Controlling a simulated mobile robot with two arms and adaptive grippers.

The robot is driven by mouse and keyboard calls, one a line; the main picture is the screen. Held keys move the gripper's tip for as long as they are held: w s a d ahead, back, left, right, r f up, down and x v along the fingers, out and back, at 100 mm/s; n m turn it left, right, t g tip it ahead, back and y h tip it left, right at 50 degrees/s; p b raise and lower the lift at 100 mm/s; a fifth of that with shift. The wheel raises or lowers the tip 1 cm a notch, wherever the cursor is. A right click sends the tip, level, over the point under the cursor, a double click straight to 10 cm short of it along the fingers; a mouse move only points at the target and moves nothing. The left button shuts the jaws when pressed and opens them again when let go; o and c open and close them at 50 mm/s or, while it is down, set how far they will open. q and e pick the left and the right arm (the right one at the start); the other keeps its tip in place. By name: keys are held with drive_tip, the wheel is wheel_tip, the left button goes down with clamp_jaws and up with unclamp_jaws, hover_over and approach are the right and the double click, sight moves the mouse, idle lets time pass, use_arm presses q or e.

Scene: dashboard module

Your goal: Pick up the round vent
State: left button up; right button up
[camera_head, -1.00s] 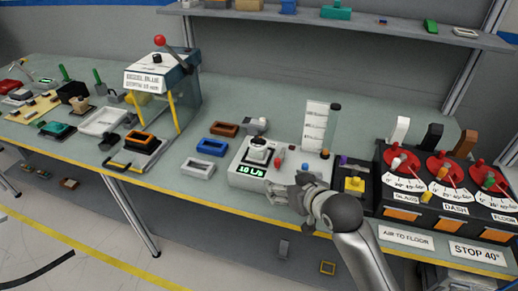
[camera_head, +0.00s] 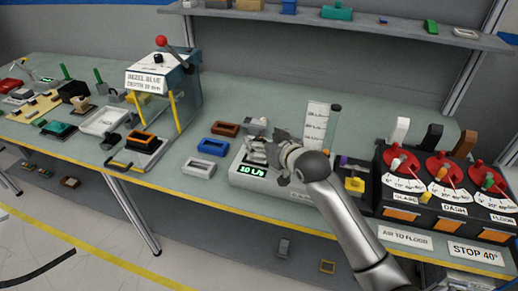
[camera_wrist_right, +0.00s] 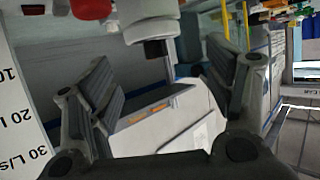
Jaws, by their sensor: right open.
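My right gripper (camera_head: 256,150) is open and reaches in over the airflow tester (camera_head: 240,179), whose display reads 10 L/s. In the head view, the gripper covers the top of the tester, where a pale round piece stood in the earlier frame. In the right wrist view, a pale round piece with a dark band, probably the round vent (camera_wrist_right: 148,24), shows at the top. It lies beyond the open fingers (camera_wrist_right: 158,62), and nothing is held between them. My left gripper is not in view.
A small grey part (camera_head: 256,124) is behind. A black panel with red dials (camera_head: 440,165) stands right.

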sight(259, 137)
drive_tip(key=shift+p+x, duration=0.6)
drive_tip(key=shift+x, duration=1.85)
drive_tip(key=shift+d+f, duration=0.15)
drive_tip(key=shift+d, duration=0.05)
drive_tip(key=c, duration=1.1)
drive_tip(key=shift+c, duration=1)
